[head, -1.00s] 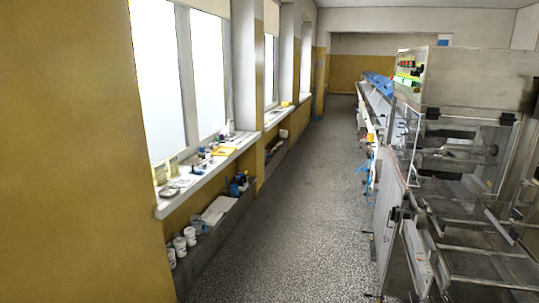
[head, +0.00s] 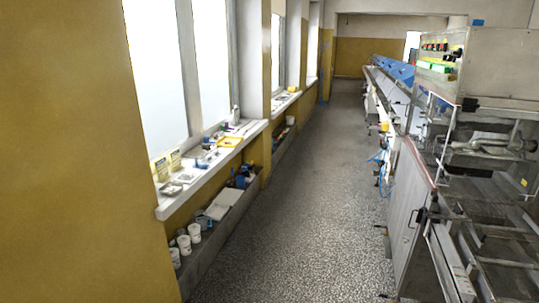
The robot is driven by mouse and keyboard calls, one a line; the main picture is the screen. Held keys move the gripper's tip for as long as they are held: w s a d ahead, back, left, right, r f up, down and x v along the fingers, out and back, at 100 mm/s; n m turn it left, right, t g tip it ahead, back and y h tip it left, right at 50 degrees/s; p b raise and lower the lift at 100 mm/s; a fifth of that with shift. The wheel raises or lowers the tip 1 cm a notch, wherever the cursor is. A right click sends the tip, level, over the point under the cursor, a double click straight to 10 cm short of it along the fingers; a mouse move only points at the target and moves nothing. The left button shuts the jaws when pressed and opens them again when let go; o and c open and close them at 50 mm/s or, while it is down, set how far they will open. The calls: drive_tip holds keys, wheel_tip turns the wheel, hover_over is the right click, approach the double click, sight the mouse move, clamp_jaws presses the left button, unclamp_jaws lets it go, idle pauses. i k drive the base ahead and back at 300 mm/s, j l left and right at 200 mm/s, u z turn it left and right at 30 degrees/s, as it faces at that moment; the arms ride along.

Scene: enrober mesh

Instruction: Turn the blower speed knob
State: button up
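The enrober machine (head: 490,150) stands along the right side. A control panel (head: 440,52) with several small knobs or buttons, some red and dark, and green labels sits on its upper left face. The knobs are too small to tell which one sets the blower speed. My gripper is not in view.
A speckled floor aisle (head: 300,210) runs clear ahead between the machine line and the left wall. A window sill (head: 210,162) holds small items, and a ledge below holds white cups (head: 184,245). A yellow wall (head: 70,150) is close at left. A grey cabinet door (head: 405,215) edges the aisle.

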sight(453, 58)
drive_tip(key=i+j+u, duration=0.35)
drive_tip(key=i, duration=0.65)
drive_tip(key=i+u, duration=0.3)
drive_tip(key=i, duration=2.2)
drive_tip(key=z, duration=2.9)
